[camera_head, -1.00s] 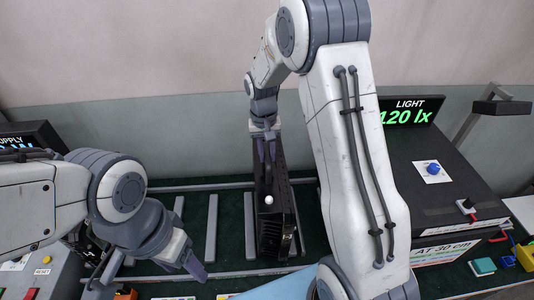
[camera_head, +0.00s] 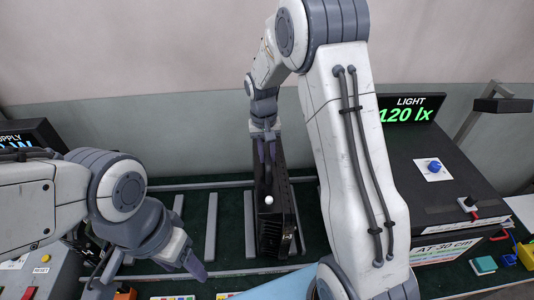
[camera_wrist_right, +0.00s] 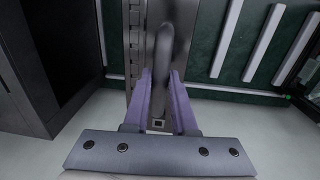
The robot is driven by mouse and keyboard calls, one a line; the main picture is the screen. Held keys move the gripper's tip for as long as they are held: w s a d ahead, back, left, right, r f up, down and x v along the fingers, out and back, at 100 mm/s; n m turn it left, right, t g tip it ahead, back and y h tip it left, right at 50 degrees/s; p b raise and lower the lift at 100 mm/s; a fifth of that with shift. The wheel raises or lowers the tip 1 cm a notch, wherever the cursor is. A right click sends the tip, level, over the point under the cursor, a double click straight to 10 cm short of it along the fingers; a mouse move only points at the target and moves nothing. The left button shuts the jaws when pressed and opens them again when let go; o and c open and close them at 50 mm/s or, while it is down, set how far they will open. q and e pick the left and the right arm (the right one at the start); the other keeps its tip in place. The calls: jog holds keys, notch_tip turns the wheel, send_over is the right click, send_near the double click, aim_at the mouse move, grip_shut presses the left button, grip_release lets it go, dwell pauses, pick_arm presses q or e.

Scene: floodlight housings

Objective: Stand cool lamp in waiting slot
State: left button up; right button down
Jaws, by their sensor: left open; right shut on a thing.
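The black lamp housing (camera_head: 272,225) stands upright on its narrow side on the dark green rack, between grey divider bars. It has a white knob on its near top edge. My right gripper (camera_head: 264,150) is above its far part, pointing down, shut on the lamp's handle. In the right wrist view, the purple fingers of my right gripper (camera_wrist_right: 160,92) lie either side of the dark handle (camera_wrist_right: 164,50) on the lamp. My left gripper (camera_head: 150,282) is open and empty at the lower left, apart from the lamp. The lamp's lower edge is partly hidden.
Grey divider bars (camera_head: 211,228) mark slots on the green rack, with free slots left of the lamp. A black box with a green light display (camera_head: 410,112) stands at right. A grey control panel (camera_head: 40,275) is at the lower left. A wall stands behind.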

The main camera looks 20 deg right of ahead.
jog(key=shift+w+f+b, duration=0.1)
jog(key=shift+f+b, duration=0.75)
jog(key=shift+f, duration=0.3)
dwell(1.9)
jog(key=shift+f, duration=0.35)
